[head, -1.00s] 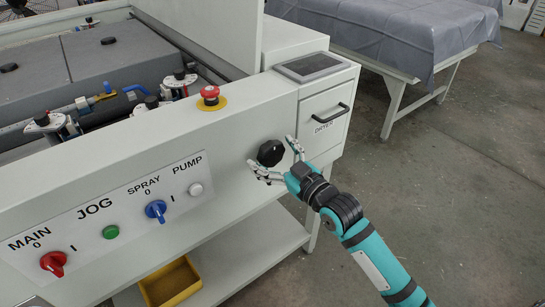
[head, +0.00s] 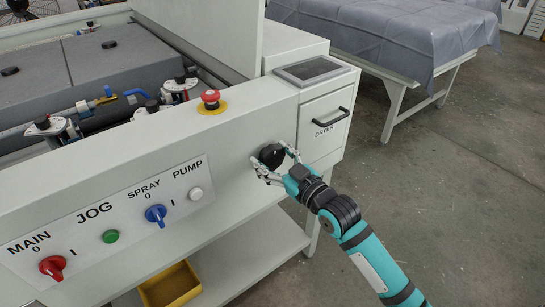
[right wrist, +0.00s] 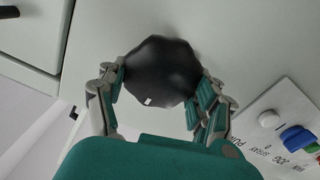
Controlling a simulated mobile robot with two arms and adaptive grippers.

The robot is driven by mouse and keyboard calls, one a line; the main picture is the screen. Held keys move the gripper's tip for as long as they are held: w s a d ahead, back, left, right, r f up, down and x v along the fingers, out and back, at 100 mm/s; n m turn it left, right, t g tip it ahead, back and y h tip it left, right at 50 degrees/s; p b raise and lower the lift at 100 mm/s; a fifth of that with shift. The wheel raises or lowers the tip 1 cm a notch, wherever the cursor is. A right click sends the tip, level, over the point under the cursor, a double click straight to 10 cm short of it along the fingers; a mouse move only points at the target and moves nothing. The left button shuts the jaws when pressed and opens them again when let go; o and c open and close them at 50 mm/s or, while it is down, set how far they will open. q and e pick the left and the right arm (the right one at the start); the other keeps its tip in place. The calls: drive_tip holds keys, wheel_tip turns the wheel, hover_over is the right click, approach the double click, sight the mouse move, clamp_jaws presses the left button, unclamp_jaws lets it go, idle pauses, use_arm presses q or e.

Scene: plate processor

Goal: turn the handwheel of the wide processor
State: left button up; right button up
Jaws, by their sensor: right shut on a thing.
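The wide processor (head: 110,180) is a long white machine across the left of the head view. Its handwheel, a black lobed knob (head: 271,155), sits on the front panel near the right end. My right gripper (head: 272,163) is at the handwheel with its fingers on either side, shut on it. In the right wrist view the handwheel (right wrist: 163,70) lies between the two fingers, with a small white mark on its lower face. My left gripper is in neither view.
A red emergency button (head: 211,100) stands on the ledge above the handwheel. The panel (head: 105,215) with red, green and blue controls is to the left. A dryer drawer (head: 325,122) is to the right. A yellow bin (head: 170,285) is below. Floor at right is clear.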

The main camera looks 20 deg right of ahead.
drive_tip(key=shift+r+m+p, duration=0.1)
drive_tip(key=shift+m+p, duration=0.8)
drive_tip(key=shift+p, duration=0.1)
drive_tip(key=m+p, duration=0.2)
drive_tip(key=shift+d+m, duration=0.1)
drive_tip(key=shift+m, duration=0.2)
drive_tip(key=m+p, duration=0.2)
drive_tip(key=m, duration=0.1)
drive_tip(key=shift+d, duration=0.1)
drive_tip(key=shift+w+d+f+m+p, duration=0.15)
drive_tip(key=shift+m+p, duration=0.1)
drive_tip(key=shift+m, duration=0.55)
drive_tip(key=shift+s+a+f+m+p, duration=0.1)
drive_tip(key=shift+f+m+p, duration=0.1)
drive_tip(key=shift+m, duration=0.6)
drive_tip(key=o, duration=1.2)
drive_tip(key=shift+d+r, duration=0.1)
drive_tip(key=shift+r, duration=0.05)
drive_tip(key=v, duration=1.2)
